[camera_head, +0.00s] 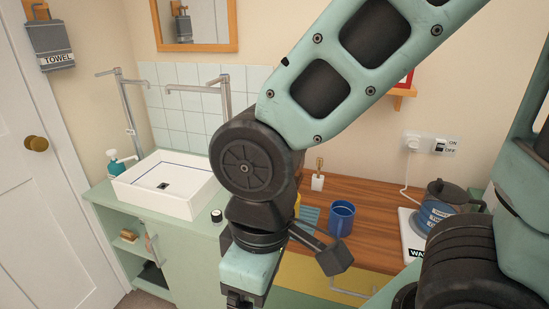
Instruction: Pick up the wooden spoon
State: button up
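I cannot make out a wooden spoon in the head view. My arm covers the middle of the picture and may hide part of the counter. My gripper (240,299) points down at the bottom edge, in front of the green cabinet. Its fingertips are cut off by the frame, so I cannot see whether it is open or holds anything. A small upright tan piece (319,164) stands in a white holder on the wooden counter (372,222); it is too small to identify.
A blue mug (341,218) stands on the counter, right of my arm. A dark kettle (440,205) stands farther right, near a wall socket (430,144). A white basin (166,184) with tall taps is at left. A white door (45,190) stands at far left.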

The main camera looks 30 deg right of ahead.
aim_at(319, 163)
jog(key=z, duration=0.4)
jog(key=i+j+z, duration=0.15)
jog(key=z, duration=0.3)
jog(key=i+j+z, duration=0.15)
jog(key=z, duration=0.3)
jog(key=i+j+z, duration=0.1)
jog(key=j+z, duration=0.15)
jog(key=z, duration=0.2)
jog(key=i+j, duration=0.1)
jog(key=j, duration=0.25)
jog(key=i+j, duration=0.1)
jog(key=j, duration=0.25)
jog(key=i+j, duration=0.1)
jog(key=j, duration=0.3)
